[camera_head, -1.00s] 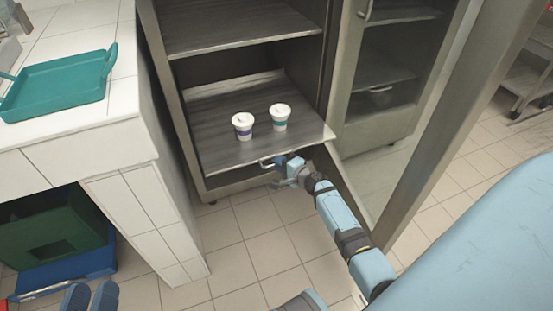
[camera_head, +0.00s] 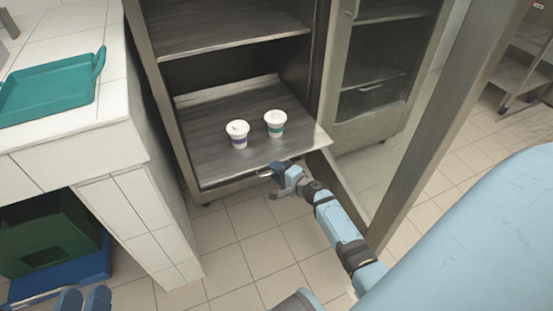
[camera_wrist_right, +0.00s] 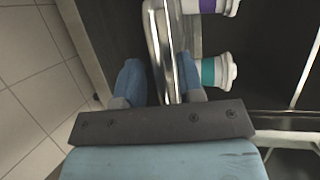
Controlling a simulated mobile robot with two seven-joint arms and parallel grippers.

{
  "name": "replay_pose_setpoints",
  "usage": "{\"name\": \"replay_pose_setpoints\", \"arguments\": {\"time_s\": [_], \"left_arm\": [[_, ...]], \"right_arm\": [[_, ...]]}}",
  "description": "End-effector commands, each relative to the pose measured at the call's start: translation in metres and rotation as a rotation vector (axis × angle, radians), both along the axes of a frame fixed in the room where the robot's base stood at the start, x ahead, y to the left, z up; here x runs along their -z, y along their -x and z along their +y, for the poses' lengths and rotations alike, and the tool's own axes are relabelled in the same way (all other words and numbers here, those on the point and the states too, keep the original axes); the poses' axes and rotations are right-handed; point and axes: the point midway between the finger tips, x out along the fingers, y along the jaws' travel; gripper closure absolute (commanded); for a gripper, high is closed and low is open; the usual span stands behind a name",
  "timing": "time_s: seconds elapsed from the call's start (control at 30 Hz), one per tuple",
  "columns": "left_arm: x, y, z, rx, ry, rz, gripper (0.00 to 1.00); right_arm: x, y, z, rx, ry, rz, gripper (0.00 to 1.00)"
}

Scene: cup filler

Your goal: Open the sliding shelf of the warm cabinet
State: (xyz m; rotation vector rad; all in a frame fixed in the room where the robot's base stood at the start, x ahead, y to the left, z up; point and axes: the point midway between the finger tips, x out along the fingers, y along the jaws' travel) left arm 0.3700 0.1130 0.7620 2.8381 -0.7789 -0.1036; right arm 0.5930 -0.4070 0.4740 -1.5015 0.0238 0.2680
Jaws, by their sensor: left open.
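The warm cabinet (camera_head: 184,151) stands open in the head view. Its sliding shelf (camera_head: 205,165) sticks out a little past the cabinet front and bears two white lidded cups, one with a purple band (camera_head: 238,134) and one with a teal band (camera_head: 275,124). The shelf's metal handle (camera_head: 263,172) is at its front edge. My right gripper (camera_head: 279,171) is at the handle; in the right wrist view its blue fingers (camera_wrist_right: 162,85) are on either side of the handle bar (camera_wrist_right: 156,40), closed about it. My left gripper (camera_head: 83,299) is open and empty at the bottom left, only partly in view.
A tiled counter (camera_head: 85,150) with a teal tray (camera_head: 50,88) stands left of the cabinet. Green and blue crates (camera_head: 55,240) are under it. An open door (camera_head: 440,110) is close to my right arm. The tiled floor in front of the shelf is clear.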

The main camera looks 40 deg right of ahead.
Motion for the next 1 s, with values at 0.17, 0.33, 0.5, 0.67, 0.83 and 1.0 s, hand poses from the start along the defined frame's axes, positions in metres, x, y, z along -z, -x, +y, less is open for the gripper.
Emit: {"name": "replay_pose_setpoints", "arguments": {"time_s": [0.17,0.33,0.5,0.67,0.83,1.0], "left_arm": [[0.002,0.001,0.001,0.004,-0.009,0.001,0.57],[0.0,0.001,0.001,0.004,-0.01,-0.001,0.57],[-0.005,0.001,0.001,-0.001,-0.003,-0.013,0.57],[-0.008,0.0,0.0,-0.007,0.012,-0.022,0.57],[-0.008,0.0,0.0,-0.01,0.02,-0.022,0.57],[-0.005,0.0,-0.001,-0.008,0.014,-0.011,0.57]], "right_arm": [[0.0,0.0,0.0,0.0,0.0,0.0,0.65],[-0.002,0.01,-0.002,0.001,0.0,0.001,0.65],[-0.007,0.042,-0.007,0.001,0.001,0.002,0.65],[-0.013,0.076,-0.012,0.001,0.001,0.002,0.65],[-0.018,0.103,-0.017,0.0,0.0,0.001,0.65],[-0.021,0.115,-0.019,0.0,0.0,0.001,0.65]]}}
